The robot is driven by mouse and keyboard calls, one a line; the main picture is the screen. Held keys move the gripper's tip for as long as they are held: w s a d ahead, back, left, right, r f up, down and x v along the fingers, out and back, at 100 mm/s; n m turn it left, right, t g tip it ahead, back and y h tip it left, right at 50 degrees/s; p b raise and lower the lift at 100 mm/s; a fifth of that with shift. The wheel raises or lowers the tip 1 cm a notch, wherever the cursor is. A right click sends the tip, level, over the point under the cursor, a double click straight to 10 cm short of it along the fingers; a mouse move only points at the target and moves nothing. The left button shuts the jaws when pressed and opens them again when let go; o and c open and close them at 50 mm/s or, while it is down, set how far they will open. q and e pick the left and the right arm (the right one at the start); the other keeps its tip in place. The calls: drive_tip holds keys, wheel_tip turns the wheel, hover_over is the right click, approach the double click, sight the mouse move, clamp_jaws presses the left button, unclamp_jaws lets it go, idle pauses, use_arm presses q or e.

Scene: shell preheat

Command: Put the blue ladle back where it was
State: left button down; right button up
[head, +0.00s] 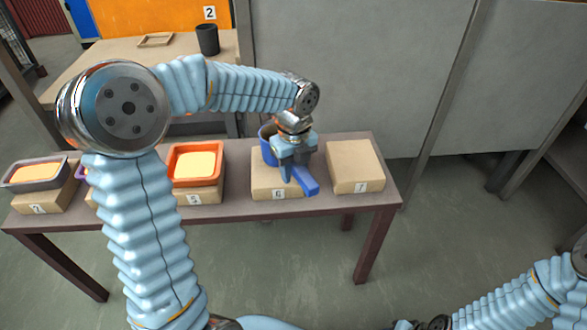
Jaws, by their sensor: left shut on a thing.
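The blue ladle (309,186) is at the block labelled 6 (273,186) on the long table. Its dark blue bowl (266,149) shows behind my left gripper, and its bright blue handle sticks out toward the front right. My left gripper (298,172) points down and is shut on the ladle's handle. The gripper hides part of the ladle, and I cannot tell whether the bowl touches the block. My right arm shows at the lower right, but its fingertips are not clearly visible.
An orange tray with yellow content (195,162) sits on block 5 (207,193). A grey tray (35,173) sits on a block at the far left. Block 7 (354,165) is bare. A black cup (207,39) and a wooden frame (155,40) stand on the back table (125,61).

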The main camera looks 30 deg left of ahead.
use_arm(q)
drive_tip(key=c, duration=0.8)
unclamp_jaws()
drive_tip(key=shift+f, duration=0.1)
drive_tip(key=shift+o, duration=0.2)
drive_tip(key=shift+r, duration=0.3)
wheel_tip(320, 180, up, 12)
drive_tip(key=shift+s+d+f+p, duration=0.1)
drive_tip(key=shift+p, duration=0.7)
